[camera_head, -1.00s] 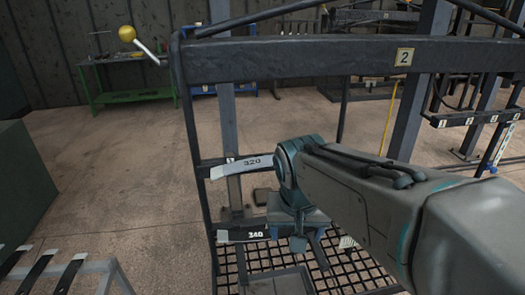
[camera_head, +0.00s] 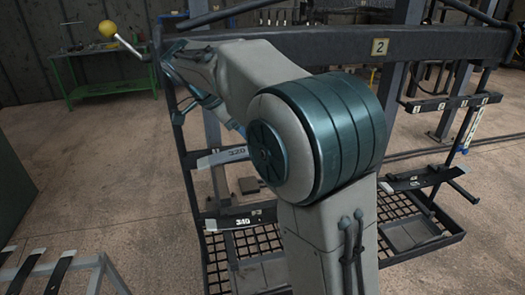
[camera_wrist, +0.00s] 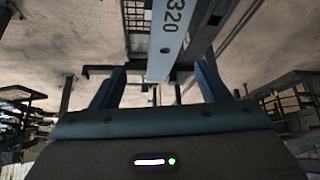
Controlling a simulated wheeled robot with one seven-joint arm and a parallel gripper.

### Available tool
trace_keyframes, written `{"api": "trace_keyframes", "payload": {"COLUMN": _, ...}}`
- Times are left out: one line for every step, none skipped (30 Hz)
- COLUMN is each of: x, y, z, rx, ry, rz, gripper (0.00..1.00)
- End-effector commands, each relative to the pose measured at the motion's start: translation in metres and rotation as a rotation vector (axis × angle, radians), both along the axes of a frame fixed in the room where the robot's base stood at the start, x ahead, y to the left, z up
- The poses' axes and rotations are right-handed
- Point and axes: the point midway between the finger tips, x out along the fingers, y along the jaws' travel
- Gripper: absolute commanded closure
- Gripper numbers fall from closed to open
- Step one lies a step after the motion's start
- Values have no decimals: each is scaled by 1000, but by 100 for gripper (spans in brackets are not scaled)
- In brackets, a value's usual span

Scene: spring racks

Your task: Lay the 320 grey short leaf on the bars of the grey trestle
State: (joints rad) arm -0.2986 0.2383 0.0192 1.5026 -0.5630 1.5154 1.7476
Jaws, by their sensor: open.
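The grey 320 leaf (camera_head: 222,157) lies on the upper left bar of the black rack in the head view, its right part hidden by my arm. In the wrist view the grey leaf (camera_wrist: 168,40) with its 320 mark runs down between the fingers of my gripper (camera_wrist: 160,75). The fingers are open, one on each side of the leaf's near end, with gaps. I cannot tell how far the leaf is from the fingertips in depth. The grey trestle (camera_head: 89,263) is at the lower left in the head view, with dark leaves across it.
The black rack (camera_head: 300,46) with label 2 stands ahead. A dark 340 leaf (camera_head: 236,222) lies on its lower level, above a mesh base (camera_head: 215,258). A green bench (camera_head: 105,95) is at the back left. Open floor lies between trestle and rack.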

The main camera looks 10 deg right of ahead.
Motion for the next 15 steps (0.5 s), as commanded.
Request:
{"api": "trace_keyframes", "payload": {"x": 1, "y": -2, "z": -3, "rx": -2, "ry": -1, "rz": -5, "gripper": 31}}
{"api": "trace_keyframes", "payload": {"x": 2, "y": -4, "z": -5, "rx": -3, "ry": -3, "rz": -7, "gripper": 31}}
{"api": "trace_keyframes", "payload": {"x": 2, "y": -6, "z": -9, "rx": -3, "ry": -1, "rz": -8, "gripper": 31}}
{"api": "trace_keyframes", "payload": {"x": 2, "y": -8, "z": -11, "rx": -3, "ry": -2, "rz": -8, "gripper": 31}}
{"api": "trace_keyframes", "payload": {"x": 3, "y": -10, "z": -14, "rx": -2, "ry": -2, "rz": -8, "gripper": 31}}
{"api": "trace_keyframes", "payload": {"x": 3, "y": -12, "z": -17, "rx": -2, "ry": 0, "rz": -7, "gripper": 31}}
{"api": "trace_keyframes", "payload": {"x": 4, "y": -13, "z": -20, "rx": -2, "ry": 0, "rz": -7, "gripper": 31}}
{"api": "trace_keyframes", "payload": {"x": 4, "y": -15, "z": -22, "rx": -2, "ry": -1, "rz": -6, "gripper": 31}}
{"api": "trace_keyframes", "payload": {"x": 5, "y": -18, "z": -27, "rx": -2, "ry": 2, "rz": -6, "gripper": 31}}
{"api": "trace_keyframes", "payload": {"x": 6, "y": -20, "z": -30, "rx": -1, "ry": 2, "rz": -5, "gripper": 31}}
{"api": "trace_keyframes", "payload": {"x": 7, "y": -23, "z": -34, "rx": -1, "ry": 2, "rz": -5, "gripper": 31}}
{"api": "trace_keyframes", "payload": {"x": 8, "y": -26, "z": -40, "rx": -2, "ry": 3, "rz": -4, "gripper": 31}}
{"api": "trace_keyframes", "payload": {"x": 9, "y": -28, "z": -44, "rx": 0, "ry": 2, "rz": -5, "gripper": 31}}
{"api": "trace_keyframes", "payload": {"x": 9, "y": -31, "z": -48, "rx": -1, "ry": 2, "rz": -5, "gripper": 31}}
{"api": "trace_keyframes", "payload": {"x": 10, "y": -33, "z": -52, "rx": -1, "ry": 0, "rz": -4, "gripper": 31}}
